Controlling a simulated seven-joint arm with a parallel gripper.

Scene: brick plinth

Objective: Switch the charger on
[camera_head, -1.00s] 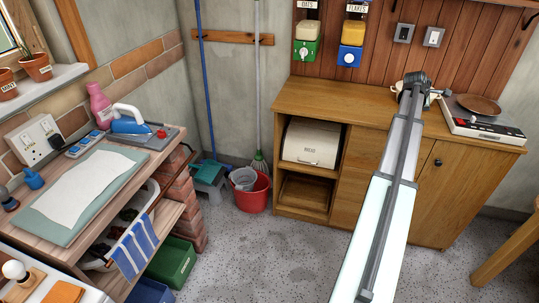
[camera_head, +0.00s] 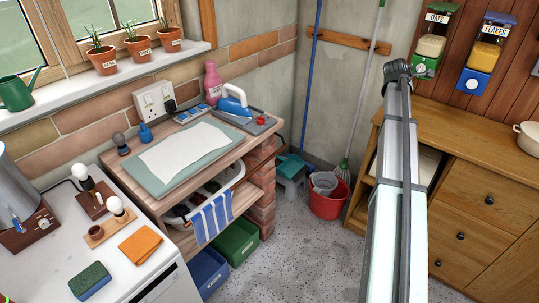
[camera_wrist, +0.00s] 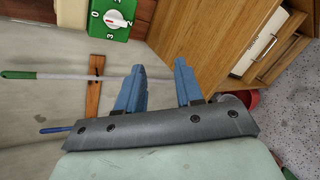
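A white wall socket plate (camera_head: 152,99) is on the wall above the wooden bench at left in the head view, with a black plug or charger (camera_head: 170,106) in its right side. I cannot make out its switch positions. My gripper (camera_wrist: 160,68) shows in the wrist view with its two blue fingers apart and nothing between them. It is far to the right of the socket, near the green oats dispenser (camera_wrist: 112,18). In the head view my arm's forward end hides the gripper.
The bench holds a blue-topped strip (camera_head: 192,113), pink bottle (camera_head: 213,82), iron (camera_head: 236,102), small blue object (camera_head: 145,133) and white cloth (camera_head: 185,152). A window sill (camera_head: 90,84) with pots is above left. A red bucket (camera_head: 328,203) and wooden cabinet (camera_head: 480,150) stand right.

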